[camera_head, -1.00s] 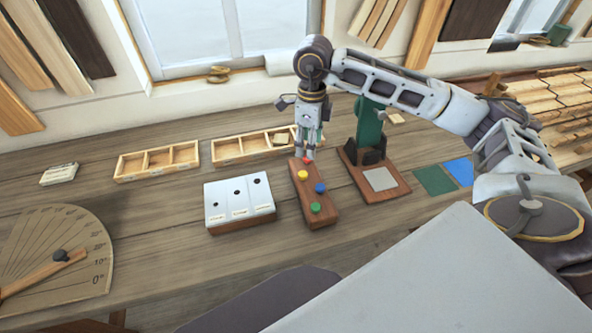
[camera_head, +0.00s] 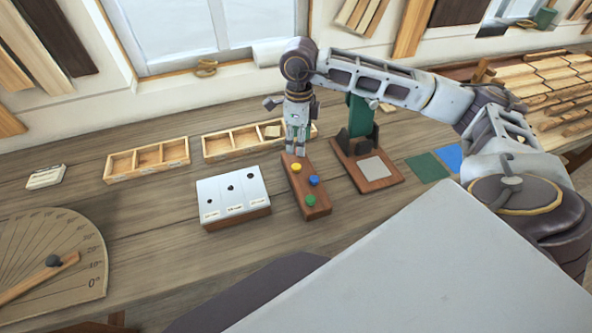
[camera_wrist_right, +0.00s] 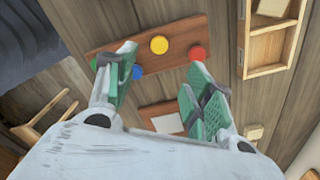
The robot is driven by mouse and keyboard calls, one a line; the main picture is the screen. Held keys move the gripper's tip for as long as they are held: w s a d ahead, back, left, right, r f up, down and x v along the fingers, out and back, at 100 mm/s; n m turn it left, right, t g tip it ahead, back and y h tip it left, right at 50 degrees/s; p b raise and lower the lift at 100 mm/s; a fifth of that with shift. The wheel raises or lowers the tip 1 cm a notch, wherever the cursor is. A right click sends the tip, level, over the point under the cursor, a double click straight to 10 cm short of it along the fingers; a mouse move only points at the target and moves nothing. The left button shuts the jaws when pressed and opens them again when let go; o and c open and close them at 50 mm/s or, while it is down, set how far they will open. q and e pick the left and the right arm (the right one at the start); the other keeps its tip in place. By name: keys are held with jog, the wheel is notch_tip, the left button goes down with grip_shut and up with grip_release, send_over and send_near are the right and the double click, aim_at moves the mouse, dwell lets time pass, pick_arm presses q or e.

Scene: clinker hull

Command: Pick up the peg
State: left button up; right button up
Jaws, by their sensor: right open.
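Several coloured pegs stand in a brown wooden block (camera_head: 318,200). The yellow peg (camera_head: 296,167), blue peg (camera_head: 313,180) and green peg (camera_head: 310,200) show in the head view. The red peg (camera_wrist_right: 197,53) shows in the right wrist view, by the right-hand finger; in the head view my gripper hides it. The wrist view also has the yellow peg (camera_wrist_right: 159,45) between the fingertips and the blue peg (camera_wrist_right: 136,72) partly behind the left-hand finger. My right gripper (camera_head: 296,148) is open and empty over the block's far end. My left gripper is not in view.
A white-topped block with holes (camera_head: 233,196) stands left of the peg block. A stand with a brown base (camera_head: 388,181) is close on the right. Divided wooden trays (camera_head: 147,160) lie behind. Green and blue squares (camera_head: 427,167) lie farther right.

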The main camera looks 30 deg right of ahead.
send_over(296, 166)
jog(key=f, duration=0.4)
jog(key=shift+s+d+f+p, duration=0.2)
jog(key=shift+d+f+p, duration=0.05)
jog(key=shift+d+p, duration=0.1)
jog(key=shift+f, duration=0.65)
jog(key=shift+a+f+p, duration=0.2)
jog(key=shift+f+p, duration=0.25)
jog(key=shift+f, duration=0.3)
notch_tip(296, 166, down, 2)
jog(key=shift+w+a+f+p, duration=0.15)
jog(key=shift+f+p, duration=0.1)
jog(key=shift+p, duration=0.2)
jog(key=shift+f, duration=0.6)
jog(key=shift+c, duration=0.2)
jog(key=c, duration=0.8)
